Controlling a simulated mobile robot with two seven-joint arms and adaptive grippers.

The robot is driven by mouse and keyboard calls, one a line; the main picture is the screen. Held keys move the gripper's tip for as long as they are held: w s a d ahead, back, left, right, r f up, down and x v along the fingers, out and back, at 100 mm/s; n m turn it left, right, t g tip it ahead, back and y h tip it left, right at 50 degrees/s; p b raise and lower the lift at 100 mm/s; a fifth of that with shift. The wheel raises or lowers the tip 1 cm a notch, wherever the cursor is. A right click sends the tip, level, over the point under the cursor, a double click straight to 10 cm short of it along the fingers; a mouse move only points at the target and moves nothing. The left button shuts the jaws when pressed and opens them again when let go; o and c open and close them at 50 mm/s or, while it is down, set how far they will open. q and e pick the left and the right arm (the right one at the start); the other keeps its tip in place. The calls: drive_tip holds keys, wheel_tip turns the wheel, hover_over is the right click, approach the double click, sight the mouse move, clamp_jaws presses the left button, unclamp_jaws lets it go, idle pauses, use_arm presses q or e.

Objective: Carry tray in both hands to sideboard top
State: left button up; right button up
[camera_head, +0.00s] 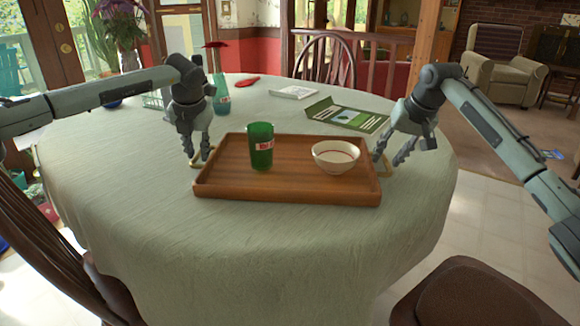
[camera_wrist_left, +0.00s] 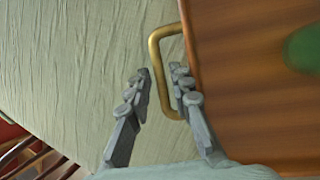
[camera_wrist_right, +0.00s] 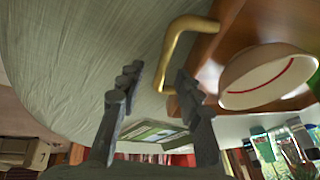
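The brown wooden tray (camera_head: 290,190) lies on the cloth-covered table, with a brass handle at each end. A green cup (camera_head: 260,150) stands on it, and a white bowl (camera_head: 335,160) with a red line inside sits on its right. My left gripper (camera_head: 204,156) is at the tray's left end. In the left wrist view its fingers (camera_wrist_left: 161,72) are open, with the left brass handle (camera_wrist_left: 157,50) between them. My right gripper (camera_head: 388,160) is at the right end. In the right wrist view its fingers (camera_wrist_right: 157,72) are open on either side of the right handle (camera_wrist_right: 172,45).
A green book (camera_head: 345,115), a white book (camera_head: 293,92) and a red object (camera_head: 247,81) lie behind the tray. A green bottle-like vase (camera_head: 221,95) stands behind my left gripper. Dark chairs (camera_head: 460,290) stand at the front; the table's front part is clear.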

use_arm(q)
drive_tip(key=shift+w+a+f, duration=0.1)
drive_tip(key=shift+w+f, duration=0.05)
drive_tip(key=shift+f, duration=0.15)
use_arm(e)
drive_tip(key=shift+w+f, duration=0.2)
drive_tip(key=shift+f, duration=0.15)
drive_tip(key=shift+c, duration=0.2)
use_arm(q)
clamp_jaws()
use_arm(e)
drive_tip(key=c, duration=0.5)
clamp_jaws()
use_arm(q)
drive_tip(key=shift+r, duration=0.1)
use_arm(e)
drive_tip(key=shift+r, duration=0.15)
